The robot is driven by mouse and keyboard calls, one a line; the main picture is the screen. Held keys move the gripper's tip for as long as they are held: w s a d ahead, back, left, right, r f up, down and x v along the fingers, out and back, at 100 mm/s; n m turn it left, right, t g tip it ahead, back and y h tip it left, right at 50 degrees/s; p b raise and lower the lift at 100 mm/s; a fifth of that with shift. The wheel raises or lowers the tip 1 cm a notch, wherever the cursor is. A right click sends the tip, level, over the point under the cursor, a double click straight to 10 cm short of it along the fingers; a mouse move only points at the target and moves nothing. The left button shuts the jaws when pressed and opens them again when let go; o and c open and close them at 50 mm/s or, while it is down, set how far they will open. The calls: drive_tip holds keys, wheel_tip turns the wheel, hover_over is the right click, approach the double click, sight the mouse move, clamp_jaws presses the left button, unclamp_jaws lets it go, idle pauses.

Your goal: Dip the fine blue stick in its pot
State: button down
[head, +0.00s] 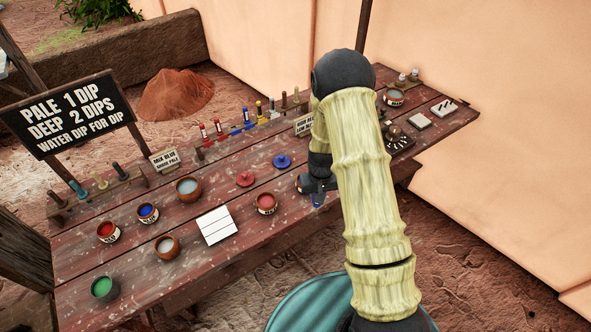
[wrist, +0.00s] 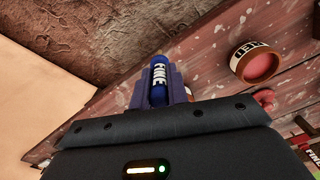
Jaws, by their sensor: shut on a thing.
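My gripper (head: 318,188) hangs over the front edge of the plank table, right of the middle, partly hidden by my arm. It is shut on a blue stick with white markings, which shows between the fingers in the wrist view (wrist: 158,80). In the head view only a small blue end (head: 318,201) shows below the gripper. A pot of blue paint (head: 148,212) stands open on the left part of the table, well left of my gripper. Its label is too small to read.
Red pots (head: 108,232) (head: 265,203), a green pot (head: 104,287), clay bowls (head: 188,188) (head: 167,246) and a white tile (head: 217,226) share the table. Red and blue lids (head: 245,179) (head: 282,161) lie mid-table. Racked sticks (head: 247,119) stand behind. A board (head: 69,115) reads "PALE 1 DIP, DEEP 2 DIPS".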

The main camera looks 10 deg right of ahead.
wheel_tip(320, 180, down, 11)
drive_tip(key=s+d+b, duration=0.1)
drive_tip(key=b, duration=0.9)
drive_tip(key=shift+d+r, duration=0.15)
drive_tip(key=shift+d, duration=0.05)
